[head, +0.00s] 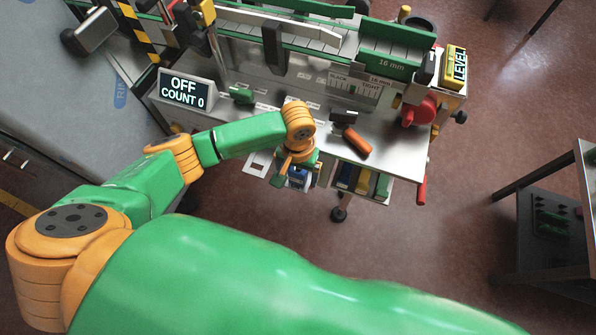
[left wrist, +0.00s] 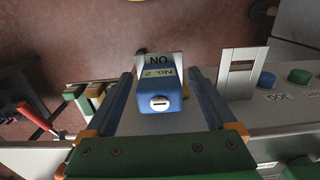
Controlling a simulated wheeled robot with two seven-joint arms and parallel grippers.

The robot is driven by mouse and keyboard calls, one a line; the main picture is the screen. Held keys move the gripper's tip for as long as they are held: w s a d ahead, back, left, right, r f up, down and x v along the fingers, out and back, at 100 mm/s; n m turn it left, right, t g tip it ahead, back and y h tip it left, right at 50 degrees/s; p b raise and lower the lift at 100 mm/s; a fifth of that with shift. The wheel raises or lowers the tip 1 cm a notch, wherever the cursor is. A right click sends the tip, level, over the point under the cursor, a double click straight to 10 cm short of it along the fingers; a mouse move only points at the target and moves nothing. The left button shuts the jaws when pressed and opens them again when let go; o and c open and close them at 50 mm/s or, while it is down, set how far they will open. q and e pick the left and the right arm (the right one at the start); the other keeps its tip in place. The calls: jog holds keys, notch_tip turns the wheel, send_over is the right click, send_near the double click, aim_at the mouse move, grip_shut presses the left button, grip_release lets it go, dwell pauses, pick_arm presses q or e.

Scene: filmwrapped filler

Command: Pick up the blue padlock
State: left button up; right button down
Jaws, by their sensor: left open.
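The blue padlock (left wrist: 160,92) shows in the left wrist view, with a pale "No. 2" label and a keyhole on its end. My left gripper (left wrist: 163,84) is open, with one finger on each side of the padlock. Narrow gaps seem to show between padlock and fingers; contact is hard to judge. In the head view, my left gripper (head: 297,174) is at the station's front edge, with the blue padlock (head: 297,179) partly hidden by it. My right gripper is not in view.
An orange-handled tool (head: 357,141) lies on the metal worktop right of my left gripper. A red knob (head: 418,112) and an "OFF COUNT 0" display (head: 186,88) stand on the station.

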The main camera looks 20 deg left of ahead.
pick_arm(q)
jog(key=shift+w+f, duration=0.15)
jog(key=shift+f, duration=0.3)
jog(key=shift+r, duration=0.1)
jog(key=c, duration=1.1)
grip_shut()
